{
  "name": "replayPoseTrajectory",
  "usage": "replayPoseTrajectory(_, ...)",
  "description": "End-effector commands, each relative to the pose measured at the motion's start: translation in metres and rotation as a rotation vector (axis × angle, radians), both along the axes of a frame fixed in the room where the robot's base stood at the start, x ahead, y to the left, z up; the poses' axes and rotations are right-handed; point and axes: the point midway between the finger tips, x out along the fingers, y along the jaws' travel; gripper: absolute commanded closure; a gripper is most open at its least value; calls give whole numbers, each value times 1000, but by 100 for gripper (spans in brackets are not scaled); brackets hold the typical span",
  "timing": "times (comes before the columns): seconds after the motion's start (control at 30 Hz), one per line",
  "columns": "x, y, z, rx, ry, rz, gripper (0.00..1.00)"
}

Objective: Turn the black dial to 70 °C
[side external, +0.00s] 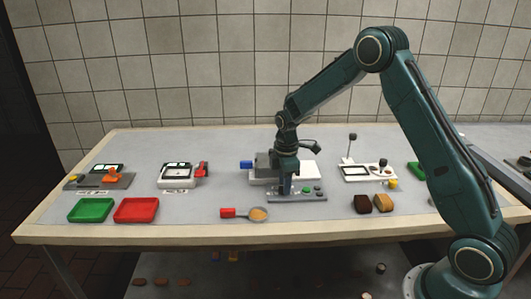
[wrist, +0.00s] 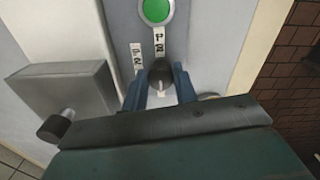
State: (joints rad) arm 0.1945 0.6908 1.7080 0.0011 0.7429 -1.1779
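The black dial (wrist: 160,75) shows in the wrist view with a pale mark on its near side. It sits on a grey panel, with small labels (wrist: 158,42) beside it that are too small to read. My gripper (wrist: 161,82) has one blue finger on each side of the dial. I cannot tell whether the fingers touch it. In the side view my gripper (side external: 286,191) points down over the left part of the control panel (side external: 312,197), and the dial is hidden there.
A green button (wrist: 155,10) lies beyond the dial. A grey box with a dark-tipped lever (wrist: 55,125) stands at the left in the wrist view. Green (side external: 91,210) and red (side external: 136,210) trays lie further left.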

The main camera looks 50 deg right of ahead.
Motion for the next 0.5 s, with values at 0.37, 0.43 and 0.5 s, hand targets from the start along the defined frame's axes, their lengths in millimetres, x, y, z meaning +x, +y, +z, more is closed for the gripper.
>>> replayPoseTrajectory(0.37, 0, 0, 0, 0, 0, -13, 94)
replayPoseTrajectory(0.43, 0, 0, 1, 0, 0, -27, 94)
replayPoseTrajectory(0.5, 0, 0, 1, 1, -1, -46, 94)
